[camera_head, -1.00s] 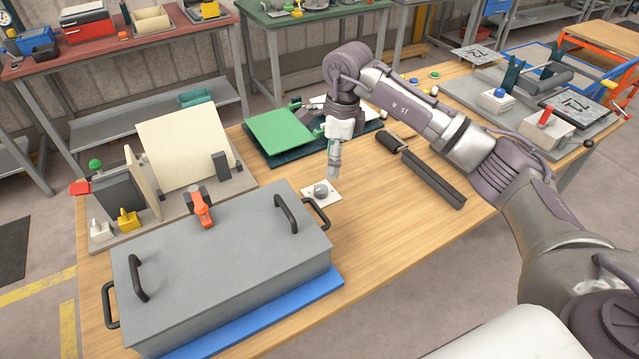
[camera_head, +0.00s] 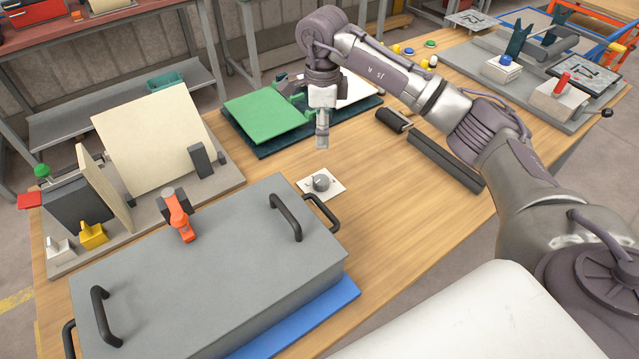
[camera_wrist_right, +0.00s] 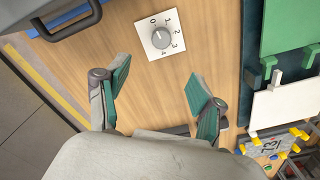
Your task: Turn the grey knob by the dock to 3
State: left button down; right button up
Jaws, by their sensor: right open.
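The grey knob (camera_head: 321,183) sits on a small white plate on the wooden table, beside the grey lidded box. In the right wrist view the knob (camera_wrist_right: 161,39) shows near the top, with a dial numbered 0 to 4 around it. Its pointer mark is too small to read surely. My right gripper (camera_head: 322,142) hangs above and behind the knob, apart from it. In the wrist view its green-padded fingers (camera_wrist_right: 158,82) are spread wide with nothing between them. My left gripper is in neither view.
The grey box (camera_head: 215,265) with black handles stands on a blue mat; one handle is close to the knob plate. A green panel (camera_head: 268,118) lies behind my gripper. A black-handled bar (camera_head: 445,160) lies to the right. The wood right of the knob is clear.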

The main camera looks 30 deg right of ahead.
aim_at(321, 179)
notch_tip(321, 179, down, 15)
jog(key=shift+w+f+p, duration=0.1)
jog(key=shift+w+p, duration=0.05)
jog(key=shift+p, duration=0.6)
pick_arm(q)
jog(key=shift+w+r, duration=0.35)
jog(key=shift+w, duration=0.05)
pick_arm(e)
jog(key=shift+f, duration=0.55)
jog(key=c, duration=1.1)
jog(key=shift+c, duration=0.2)
